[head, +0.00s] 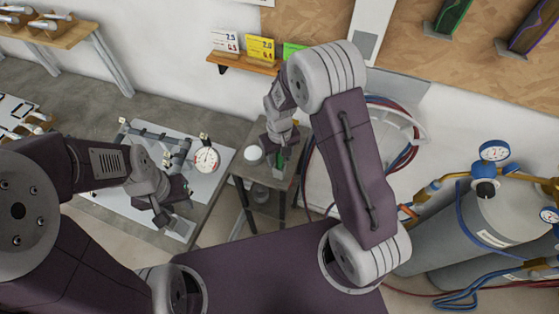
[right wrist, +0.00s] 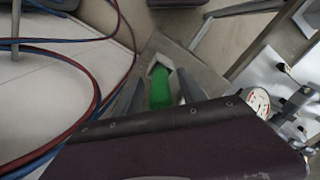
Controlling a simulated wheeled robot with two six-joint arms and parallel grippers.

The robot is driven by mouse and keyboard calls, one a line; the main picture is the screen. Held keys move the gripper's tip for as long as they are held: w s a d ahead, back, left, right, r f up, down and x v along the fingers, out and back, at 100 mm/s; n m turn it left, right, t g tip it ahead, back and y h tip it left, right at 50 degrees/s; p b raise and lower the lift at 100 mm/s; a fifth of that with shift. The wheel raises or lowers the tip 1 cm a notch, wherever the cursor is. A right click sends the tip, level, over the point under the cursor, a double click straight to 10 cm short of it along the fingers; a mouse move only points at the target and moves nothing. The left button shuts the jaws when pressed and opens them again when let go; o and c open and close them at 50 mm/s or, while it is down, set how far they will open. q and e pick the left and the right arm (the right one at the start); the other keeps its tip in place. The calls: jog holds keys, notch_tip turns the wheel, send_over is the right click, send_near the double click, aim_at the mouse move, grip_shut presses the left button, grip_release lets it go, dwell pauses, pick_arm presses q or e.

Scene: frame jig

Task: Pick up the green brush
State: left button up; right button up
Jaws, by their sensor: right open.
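The green brush (head: 281,159) is on the small grey stand (head: 262,131), partly hidden under my right gripper (head: 281,150). In the right wrist view the green brush (right wrist: 160,88) lies between the two fingers of my right gripper (right wrist: 160,98), with a pale grey angular piece around its far end. The fingers are open on either side; I cannot tell whether they touch it. My left gripper (head: 171,207) is over the front of the jig table, away from the brush. Its jaws are too small and dark to read.
A white round item (head: 253,154) stands on the stand left of the brush. The jig table (head: 213,190) with a dial gauge (head: 206,159) is to the left. Red and blue hoses (head: 407,151) hang close on the right, beside grey gas cylinders (head: 480,229). A card shelf (head: 243,62) is behind.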

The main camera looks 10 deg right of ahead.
grip_shut()
jog(key=shift+r, duration=0.1)
notch_tip(320, 180, up, 10)
jog(key=shift+f+b, duration=0.1)
jog(key=shift+b, duration=0.3)
